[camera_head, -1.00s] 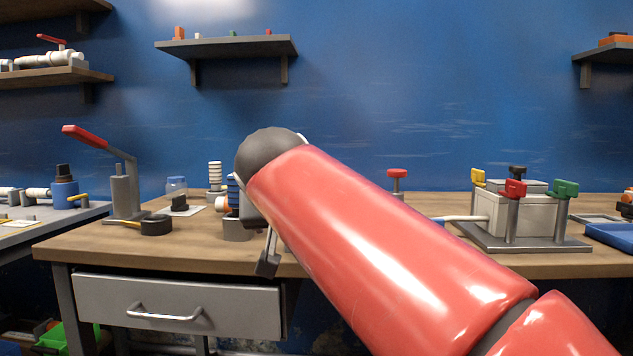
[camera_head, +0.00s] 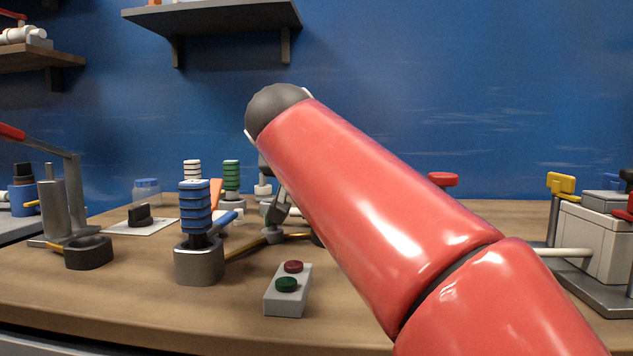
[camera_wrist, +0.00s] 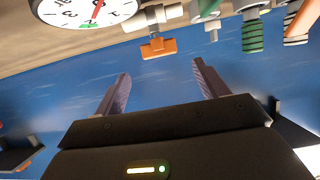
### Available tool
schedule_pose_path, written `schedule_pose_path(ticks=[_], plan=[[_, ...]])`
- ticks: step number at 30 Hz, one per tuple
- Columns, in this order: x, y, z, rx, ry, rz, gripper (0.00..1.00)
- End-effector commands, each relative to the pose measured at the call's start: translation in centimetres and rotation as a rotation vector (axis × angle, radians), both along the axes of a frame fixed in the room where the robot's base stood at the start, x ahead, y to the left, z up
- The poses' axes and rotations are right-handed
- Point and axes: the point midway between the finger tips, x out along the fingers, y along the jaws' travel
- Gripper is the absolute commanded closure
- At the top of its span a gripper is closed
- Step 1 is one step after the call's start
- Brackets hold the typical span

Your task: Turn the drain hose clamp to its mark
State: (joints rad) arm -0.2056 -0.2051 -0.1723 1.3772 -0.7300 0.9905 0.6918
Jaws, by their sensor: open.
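My gripper (camera_wrist: 160,72) is open and empty in the wrist view, its two fingers apart with blue wall behind them. In the head view it (camera_head: 278,206) is mostly hidden behind my red arm, and one dark finger hangs over the back of the bench. An orange tab on a white pipe-like fitting (camera_wrist: 157,47) lies just beyond the fingertips in the wrist view, apart from them. I cannot tell whether this is the drain hose clamp. No mark for it can be made out. An orange part (camera_head: 216,193) also shows in the head view behind a blue ribbed post.
A blue ribbed post (camera_head: 196,208) and a box with red and green buttons (camera_head: 288,288) stand near the bench front. A lever stand (camera_head: 60,205) is at left, a white box (camera_head: 590,240) at right. A round dial (camera_wrist: 85,10) shows in the wrist view.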

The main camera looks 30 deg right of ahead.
Motion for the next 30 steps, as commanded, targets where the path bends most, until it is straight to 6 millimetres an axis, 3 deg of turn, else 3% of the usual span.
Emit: schedule_pose_path(ticks=[15,26,30], plan=[[5.3,-3.5,-2.6,-0.001,0.002,-0.001,0.27],[5.9,-4.0,-2.9,0.0,0.0,0.0,0.27],[5.9,-4.0,-2.9,0.0,0.0,0.0,0.42]])
